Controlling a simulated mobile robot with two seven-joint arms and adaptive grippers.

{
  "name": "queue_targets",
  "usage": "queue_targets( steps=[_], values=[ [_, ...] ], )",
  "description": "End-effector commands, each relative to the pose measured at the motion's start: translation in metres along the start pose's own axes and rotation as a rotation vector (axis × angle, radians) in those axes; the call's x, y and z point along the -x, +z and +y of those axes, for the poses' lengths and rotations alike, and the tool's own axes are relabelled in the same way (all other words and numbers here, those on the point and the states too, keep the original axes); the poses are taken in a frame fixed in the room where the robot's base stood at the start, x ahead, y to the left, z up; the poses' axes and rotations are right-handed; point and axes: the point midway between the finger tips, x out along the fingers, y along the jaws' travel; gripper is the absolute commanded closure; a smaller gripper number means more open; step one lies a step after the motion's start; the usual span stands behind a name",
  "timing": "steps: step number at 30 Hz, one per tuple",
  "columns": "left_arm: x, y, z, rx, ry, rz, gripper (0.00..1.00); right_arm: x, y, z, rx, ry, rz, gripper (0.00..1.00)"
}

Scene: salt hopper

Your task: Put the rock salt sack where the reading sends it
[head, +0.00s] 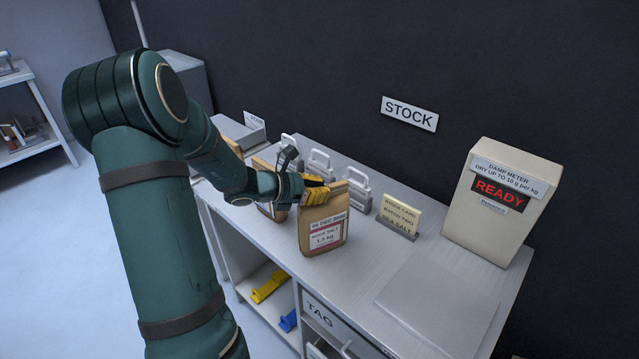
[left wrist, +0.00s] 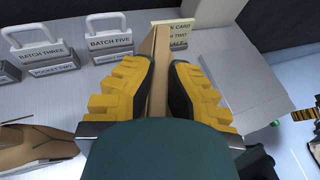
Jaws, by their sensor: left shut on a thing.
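The rock salt sack (head: 324,232) is brown paper with a white and red label reading "ROCK SALT 1.5 kg". My left gripper (head: 318,190) is shut on its top edge, and the sack hangs upright at the counter's front. I cannot tell whether its base touches the counter. In the left wrist view the sack (left wrist: 159,75) stands between the yellow fingers (left wrist: 160,85). The damp meter (head: 500,203) at right shows "READY" in red, with no number. A yellow and black part (left wrist: 304,115) at the left wrist view's right edge looks like my right gripper, mostly cut off.
A flat grey plate (head: 437,308) lies before the meter. A stock card (head: 400,217) reads "BATCH TWO SEA SALT". Several grey padlock-shaped batch blocks (head: 357,190) line the back. Another brown sack (head: 268,209) is partly hidden behind my gripper. A "TAG" drawer (head: 325,318) is below.

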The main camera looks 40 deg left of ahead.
Motion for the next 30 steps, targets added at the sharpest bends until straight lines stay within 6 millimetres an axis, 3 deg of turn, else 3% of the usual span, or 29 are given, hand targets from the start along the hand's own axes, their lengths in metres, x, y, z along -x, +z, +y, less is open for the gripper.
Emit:
queue_targets(
  steps=[9,10,11,12,23,30],
  values=[
    [-0.001,0.002,0.000,-0.005,0.000,-0.007,1.00,-0.002,0.000,0.001,0.000,0.000,0.000,1.00],
    [-0.001,-0.001,0.000,-0.001,0.000,0.000,0.79,-0.001,0.000,0.001,0.000,0.000,0.000,1.00],
    [0.000,-0.001,0.000,-0.001,0.000,0.000,0.69,-0.001,0.000,0.000,0.000,0.000,0.000,1.00],
    [0.000,-0.001,0.000,-0.001,0.000,0.000,0.66,-0.001,0.000,0.000,0.000,0.000,0.000,1.00],
    [0.001,0.003,0.000,-0.001,0.000,0.000,0.66,0.002,0.000,-0.001,0.000,0.000,0.000,1.00],
    [0.040,0.003,0.001,-0.001,0.005,0.000,0.66,0.007,-0.002,-0.003,-0.001,0.000,0.005,1.00]
  ],
)
